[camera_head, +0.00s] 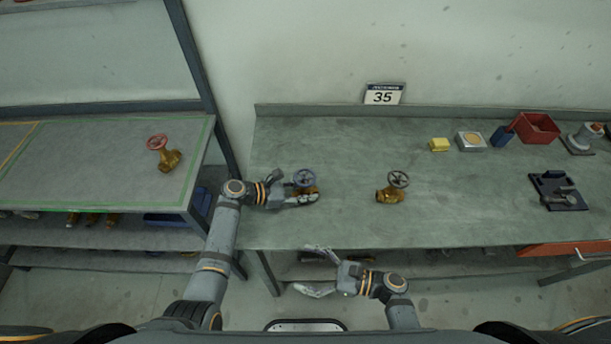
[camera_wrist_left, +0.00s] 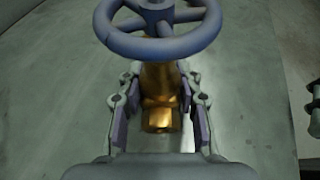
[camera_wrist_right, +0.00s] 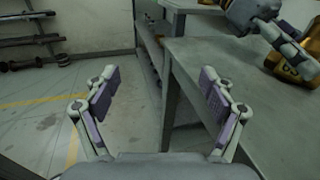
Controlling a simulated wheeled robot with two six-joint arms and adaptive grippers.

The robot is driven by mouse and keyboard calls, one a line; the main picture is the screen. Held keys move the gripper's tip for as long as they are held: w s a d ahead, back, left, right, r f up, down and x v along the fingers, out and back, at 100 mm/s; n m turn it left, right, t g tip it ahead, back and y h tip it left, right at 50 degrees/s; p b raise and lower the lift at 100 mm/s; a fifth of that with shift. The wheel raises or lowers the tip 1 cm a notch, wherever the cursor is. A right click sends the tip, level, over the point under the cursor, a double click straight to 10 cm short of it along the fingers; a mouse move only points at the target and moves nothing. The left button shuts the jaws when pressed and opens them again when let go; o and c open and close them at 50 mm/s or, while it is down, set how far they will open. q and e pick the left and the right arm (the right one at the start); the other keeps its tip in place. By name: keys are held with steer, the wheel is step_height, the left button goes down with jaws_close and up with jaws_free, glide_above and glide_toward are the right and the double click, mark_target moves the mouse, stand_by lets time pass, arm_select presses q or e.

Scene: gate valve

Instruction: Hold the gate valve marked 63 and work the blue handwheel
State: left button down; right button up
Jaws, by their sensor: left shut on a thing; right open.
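The gate valve with the blue handwheel stands upright on the workbench in the head view, its handwheel (camera_head: 305,178) on top. Its brass body (camera_wrist_left: 160,100) shows in the left wrist view below the blue handwheel (camera_wrist_left: 158,40). My left gripper (camera_head: 308,199) is shut on the brass body, one finger on each side, under the wheel. My right gripper (camera_head: 312,270) is open and empty, in front of the bench's front edge and apart from the valve. In the right wrist view part of the brass body (camera_wrist_right: 290,66) shows at the upper right, its marking too partial to read.
A brass valve with a dark handwheel (camera_head: 391,192) stands right of the held one. A red-wheeled valve (camera_head: 168,158) is on the left table. A yellow block (camera_head: 439,144), red bin (camera_head: 536,127) and black fixture (camera_head: 558,192) are at the bench's right. A sign reads 35 (camera_head: 383,95).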

steer(key=w+d+r+m+t, duration=0.2)
steer(key=w+r, duration=0.2)
steer(key=w, duration=0.1)
steer(key=m+t+h, duration=0.2)
steer(key=t, duration=0.1)
glide_toward(305, 176)
steer(key=x, duration=0.9)
steer(key=shift+w+a+f, duration=0.15)
steer(key=shift+w+a, duration=0.15)
steer(key=c, duration=1.1)
steer(key=shift+c, duration=0.3)
steer(key=shift+s+t, duration=0.1)
steer(key=shift+t, duration=0.3)
steer(key=shift+m+t+h, duration=0.6)
